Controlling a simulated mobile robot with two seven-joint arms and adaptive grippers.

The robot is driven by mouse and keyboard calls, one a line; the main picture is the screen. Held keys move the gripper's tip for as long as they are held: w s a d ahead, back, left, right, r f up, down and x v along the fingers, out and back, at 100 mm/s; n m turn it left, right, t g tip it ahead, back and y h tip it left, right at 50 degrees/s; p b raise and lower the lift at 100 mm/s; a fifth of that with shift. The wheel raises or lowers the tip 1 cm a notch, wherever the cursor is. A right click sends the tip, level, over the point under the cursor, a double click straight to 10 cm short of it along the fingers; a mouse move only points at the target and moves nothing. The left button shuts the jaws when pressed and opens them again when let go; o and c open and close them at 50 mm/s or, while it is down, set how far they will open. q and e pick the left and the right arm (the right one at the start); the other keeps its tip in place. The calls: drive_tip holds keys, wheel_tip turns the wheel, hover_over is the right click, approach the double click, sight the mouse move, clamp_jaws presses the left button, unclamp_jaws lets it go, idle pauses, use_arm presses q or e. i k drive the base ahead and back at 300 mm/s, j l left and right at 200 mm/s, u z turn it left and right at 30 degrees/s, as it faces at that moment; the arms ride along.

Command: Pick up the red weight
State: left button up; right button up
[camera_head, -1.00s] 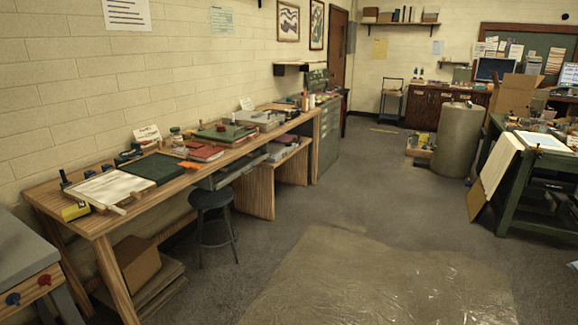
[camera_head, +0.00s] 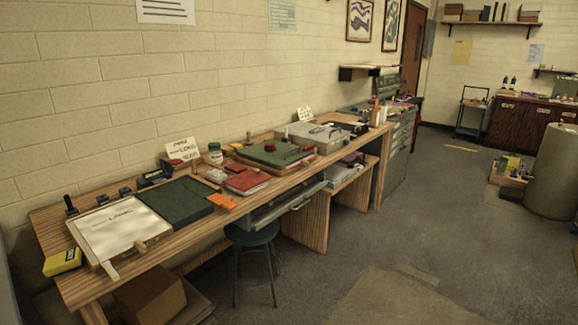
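I cannot single out a red weight for sure on the long wooden bench. A flat red block or book (camera_head: 247,181) lies on the bench, left of the green-topped stack (camera_head: 275,153). A smaller dark red object (camera_head: 176,162) sits farther left, by the white card (camera_head: 182,149) near the wall. It is too small to make out clearly. Neither of my grippers is in view.
The wooden bench (camera_head: 75,290) runs along the left wall. A dark stool (camera_head: 250,236) stands at its front edge, a cardboard box (camera_head: 150,297) beneath it. A large grey cylinder (camera_head: 553,172) stands at right. The floor (camera_head: 385,230) between is mostly open.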

sight(270, 146)
drive_tip(key=i+l+u, duration=0.1)
drive_tip(key=i, duration=0.3)
drive_tip(key=i+l+u, duration=0.15)
drive_tip(key=i, duration=0.25)
drive_tip(key=i+l+z, duration=0.1)
